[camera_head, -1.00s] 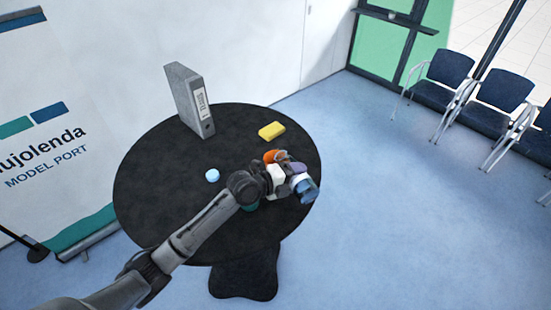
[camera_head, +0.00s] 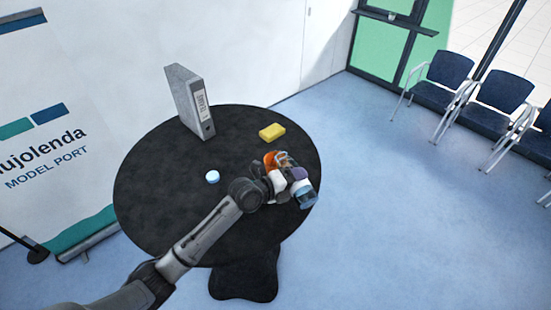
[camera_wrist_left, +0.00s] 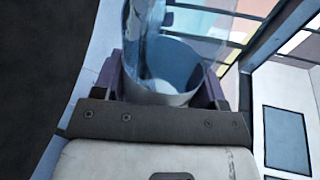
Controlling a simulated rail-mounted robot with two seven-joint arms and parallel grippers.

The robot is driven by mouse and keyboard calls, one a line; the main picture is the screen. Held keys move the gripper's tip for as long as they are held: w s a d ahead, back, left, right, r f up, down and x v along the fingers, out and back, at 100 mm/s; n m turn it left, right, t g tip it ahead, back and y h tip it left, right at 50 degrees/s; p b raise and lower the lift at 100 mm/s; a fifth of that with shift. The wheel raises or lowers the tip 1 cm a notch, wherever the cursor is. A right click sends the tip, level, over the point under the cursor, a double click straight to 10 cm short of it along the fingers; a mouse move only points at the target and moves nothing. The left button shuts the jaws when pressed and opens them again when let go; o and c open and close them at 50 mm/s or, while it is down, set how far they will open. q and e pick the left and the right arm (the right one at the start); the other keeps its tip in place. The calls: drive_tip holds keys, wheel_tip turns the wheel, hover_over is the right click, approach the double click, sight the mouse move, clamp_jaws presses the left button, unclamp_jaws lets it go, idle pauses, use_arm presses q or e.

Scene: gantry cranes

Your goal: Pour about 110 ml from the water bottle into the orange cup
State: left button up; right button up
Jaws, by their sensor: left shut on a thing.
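My left gripper (camera_head: 299,184) is over the right part of the round black table and shut on the clear bluish water bottle (camera_head: 306,195). In the left wrist view, the bottle (camera_wrist_left: 170,72) sits between the purple fingers; it is see-through with bright water-like streaks inside. The bottle looks tilted, but its mouth and water level cannot be made out. The orange cup (camera_head: 269,160) shows just behind the gripper, partly hidden by it. Whether water is flowing into the cup cannot be told. My right gripper is not in view.
The black table (camera_head: 150,190) also holds a grey binder (camera_head: 188,100) at the back, a yellow block (camera_head: 272,132) behind the cup, and a small light-blue cap-like disc (camera_head: 212,177) left of my arm. The table's left side is clear. Blue chairs (camera_head: 450,68) stand far right.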

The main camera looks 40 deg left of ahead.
use_arm(q)
drive_tip(key=shift+s+d+f+m+p, duration=0.25)
drive_tip(key=shift+d+m+p, duration=0.25)
drive_tip(key=shift+p, duration=0.25)
drive_tip(key=shift+f+y, duration=0.2)
drive_tip(key=shift+y, duration=0.1)
drive_tip(key=shift+a+m, duration=0.1)
drive_tip(key=shift+m, duration=0.3)
drive_tip(key=shift+r+b, duration=0.25)
drive_tip(key=shift+b, duration=0.1)
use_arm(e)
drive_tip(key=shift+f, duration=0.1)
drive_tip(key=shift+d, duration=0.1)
use_arm(q)
drive_tip(key=shift+w+a+m+t, duration=0.1)
drive_tip(key=shift+m+t, duration=0.2)
